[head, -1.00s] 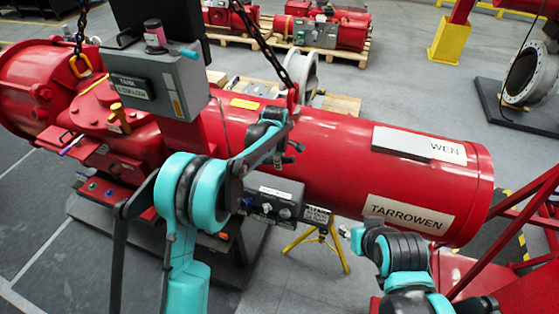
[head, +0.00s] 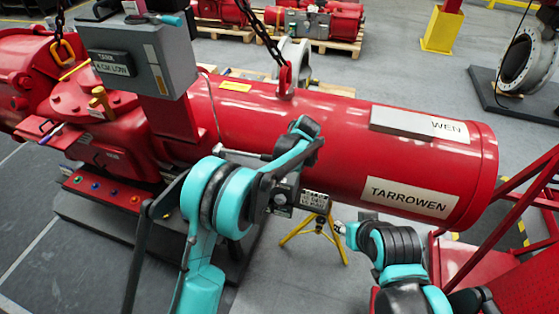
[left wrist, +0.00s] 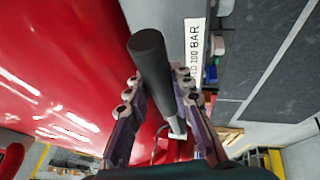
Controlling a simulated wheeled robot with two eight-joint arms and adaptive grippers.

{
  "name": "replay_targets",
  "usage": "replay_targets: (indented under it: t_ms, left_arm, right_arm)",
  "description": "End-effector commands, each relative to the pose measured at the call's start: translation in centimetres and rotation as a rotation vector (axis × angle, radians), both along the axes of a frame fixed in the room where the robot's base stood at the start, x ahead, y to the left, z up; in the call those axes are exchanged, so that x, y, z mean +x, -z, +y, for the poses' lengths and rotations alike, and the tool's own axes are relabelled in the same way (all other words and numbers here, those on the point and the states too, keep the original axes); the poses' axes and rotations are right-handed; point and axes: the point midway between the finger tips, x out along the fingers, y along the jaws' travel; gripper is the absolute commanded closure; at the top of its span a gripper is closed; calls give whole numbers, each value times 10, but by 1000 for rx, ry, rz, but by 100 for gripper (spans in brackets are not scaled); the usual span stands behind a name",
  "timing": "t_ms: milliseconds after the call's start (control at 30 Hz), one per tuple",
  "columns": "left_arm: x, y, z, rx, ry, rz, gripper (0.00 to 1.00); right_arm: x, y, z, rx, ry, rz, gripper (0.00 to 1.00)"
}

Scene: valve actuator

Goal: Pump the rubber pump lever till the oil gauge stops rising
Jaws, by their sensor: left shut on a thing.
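The black rubber pump lever (left wrist: 152,72) runs up between the fingers of my left gripper (left wrist: 155,108) in the left wrist view. The fingers are shut on it, and its round end sticks out beyond them. In the head view my left forearm reaches across the front of the red cylinder, and the left gripper is not clear there. A pale rod (head: 240,154) shows beside that arm; I cannot tell if it is the lever. A small grey pump box (head: 282,198) is partly hidden behind my arm. No oil gauge can be read.
The long red cylinder (head: 335,140) marked TARROWEN fills the middle. A grey control box (head: 140,62) stands at its left, with chains hanging nearby. A yellow tripod (head: 318,228) stands below the cylinder. Red railings (head: 510,235) are at right. A 100 BAR label (left wrist: 194,50) is near the lever.

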Motion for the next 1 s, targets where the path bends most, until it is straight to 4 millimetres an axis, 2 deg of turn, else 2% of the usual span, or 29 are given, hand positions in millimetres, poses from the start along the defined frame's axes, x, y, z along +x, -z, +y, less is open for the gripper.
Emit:
replay_targets:
  t_ms: [100, 133, 200, 500, 633, 1000]
  left_arm:
    - [0, -1, 0, -1, -1, 0, 100]
    - [0, -1, 0, -1, -1, 0, 75]
    - [0, -1, 0, -1, -1, 0, 57]
    - [0, -1, 0, -1, 0, 0, 56]
    - [-3, -10, -3, -1, 0, 0, 56]
    - [-29, -78, -25, 0, 2, 1, 56]
  right_arm:
    - [0, -1, 0, 0, 0, 0, 60]
    - [0, -1, 0, 0, 0, 0, 60]
    - [0, -1, 0, 0, 0, 0, 60]
    - [0, 0, 0, 0, 0, 0, 60]
    - [0, 0, 0, 0, 0, 0, 60]
    - [0, 0, 0, 0, 0, 0, 60]
